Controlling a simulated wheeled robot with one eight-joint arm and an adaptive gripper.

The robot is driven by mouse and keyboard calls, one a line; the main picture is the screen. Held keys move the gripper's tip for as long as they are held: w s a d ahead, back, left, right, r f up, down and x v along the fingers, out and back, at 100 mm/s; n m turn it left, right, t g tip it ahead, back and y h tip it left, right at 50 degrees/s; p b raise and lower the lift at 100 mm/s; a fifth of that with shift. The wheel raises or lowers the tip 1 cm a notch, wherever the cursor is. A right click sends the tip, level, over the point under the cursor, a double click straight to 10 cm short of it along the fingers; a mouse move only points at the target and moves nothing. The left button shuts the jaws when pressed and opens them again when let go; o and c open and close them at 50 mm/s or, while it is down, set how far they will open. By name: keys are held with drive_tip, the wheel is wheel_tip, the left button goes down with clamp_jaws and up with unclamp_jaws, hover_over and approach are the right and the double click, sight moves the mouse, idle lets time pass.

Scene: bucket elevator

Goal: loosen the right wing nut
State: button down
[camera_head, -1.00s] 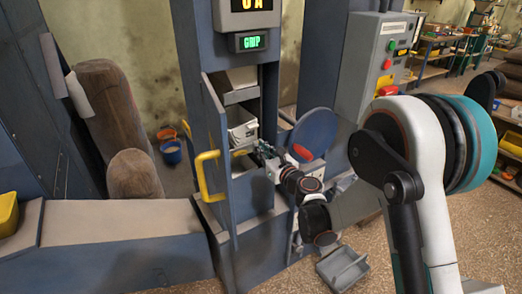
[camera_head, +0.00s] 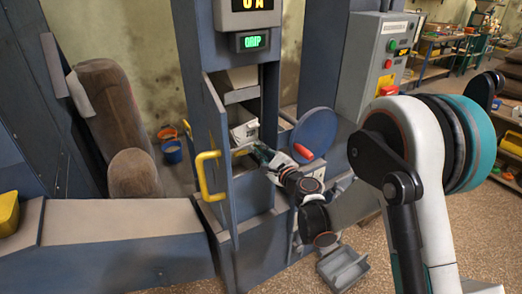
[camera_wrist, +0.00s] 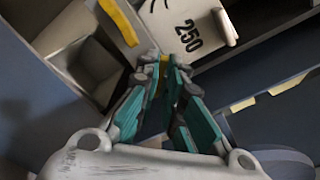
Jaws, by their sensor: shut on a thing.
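In the wrist view the teal fingers of my gripper (camera_wrist: 163,64) come together at a white bucket (camera_wrist: 188,28) marked 250. A small yellow piece (camera_wrist: 163,80), apparently the right wing nut, shows between the fingertips, mostly hidden by them. The gripper is shut on it. In the head view my gripper (camera_head: 262,153) reaches into the open elevator housing, just below and right of the white bucket (camera_head: 244,133). The wing nut cannot be made out there.
The open door with a yellow handle (camera_head: 207,175) stands left of my gripper. A blue round cover with a red handle (camera_head: 314,133) is close on the right. A grey tray (camera_head: 343,268) lies on the floor. A control box (camera_head: 377,65) stands behind my arm.

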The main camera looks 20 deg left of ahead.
drive_tip(key=shift+s+f+n, duration=0.1)
drive_tip(key=shift+n, duration=1.95)
drive_tip(key=shift+f+n, duration=0.1)
drive_tip(key=shift+n, duration=1.95)
drive_tip(key=c, duration=1.7)
unclamp_jaws()
drive_tip(key=v, duration=1.2)
drive_tip(key=shift+a, duration=0.1)
